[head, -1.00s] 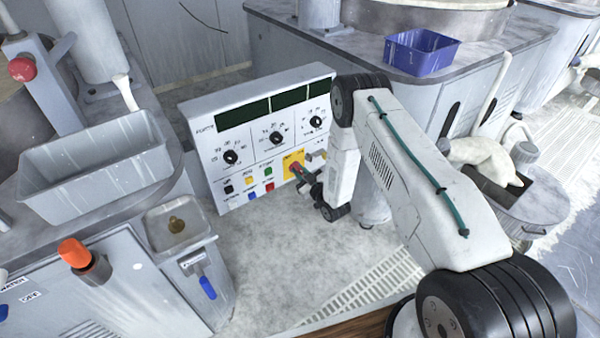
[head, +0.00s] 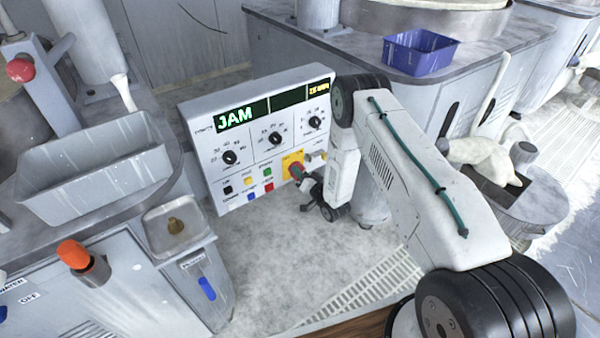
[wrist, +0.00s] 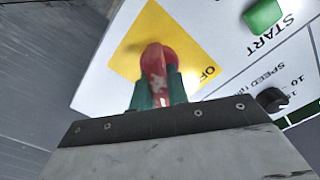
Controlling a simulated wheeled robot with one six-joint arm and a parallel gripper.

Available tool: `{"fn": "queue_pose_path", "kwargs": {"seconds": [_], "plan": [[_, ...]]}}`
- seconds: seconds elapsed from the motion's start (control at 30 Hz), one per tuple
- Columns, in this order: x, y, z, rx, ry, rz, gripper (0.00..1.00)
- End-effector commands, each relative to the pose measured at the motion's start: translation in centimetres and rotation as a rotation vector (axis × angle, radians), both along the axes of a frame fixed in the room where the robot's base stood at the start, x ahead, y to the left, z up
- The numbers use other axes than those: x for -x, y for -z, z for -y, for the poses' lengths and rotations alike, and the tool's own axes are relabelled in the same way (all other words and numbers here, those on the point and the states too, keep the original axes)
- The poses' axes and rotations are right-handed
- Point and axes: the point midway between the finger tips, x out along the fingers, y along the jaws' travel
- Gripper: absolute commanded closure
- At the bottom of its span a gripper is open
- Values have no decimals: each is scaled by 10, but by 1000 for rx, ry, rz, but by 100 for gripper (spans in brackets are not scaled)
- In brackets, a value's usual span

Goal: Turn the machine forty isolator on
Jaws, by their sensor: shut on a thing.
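The isolator (head: 294,160) is a red rotary handle on a yellow square plate at the lower right of the control panel (head: 204,135). My gripper (head: 302,178) is at the handle, partly hidden by my arm. In the wrist view the red handle (wrist: 157,62) stands between the green fingers of my gripper (wrist: 157,90), which are shut on it. The word OFF shows at one corner of the yellow plate (wrist: 188,38). The panel's left display (head: 240,115) reads JAM in green, and the right display (head: 319,87) shows small yellow characters.
Several small coloured buttons and three black knobs (head: 275,139) are on the panel; a green START button (wrist: 263,14) is close to the handle. A grey bin (head: 95,170), a small tray (head: 178,240) and an orange knob (head: 74,254) stand at left. A blue bin (head: 420,52) is at the back.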

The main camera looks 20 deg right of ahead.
Motion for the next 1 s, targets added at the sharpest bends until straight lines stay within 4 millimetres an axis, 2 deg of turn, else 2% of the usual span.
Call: {"fn": "queue_pose_path", "kwargs": {"seconds": [0.4, 0.87, 0.9, 0.97, 1.0], "plan": [[1, 2, 1, -144, 3, -50, 100], [1, 2, 2, -156, 3, -54, 100], [1, 2, 2, -156, 3, -54, 81], [1, 2, 1, -156, 3, -54, 64], [1, 2, 1, -155, 2, -53, 62]]}}
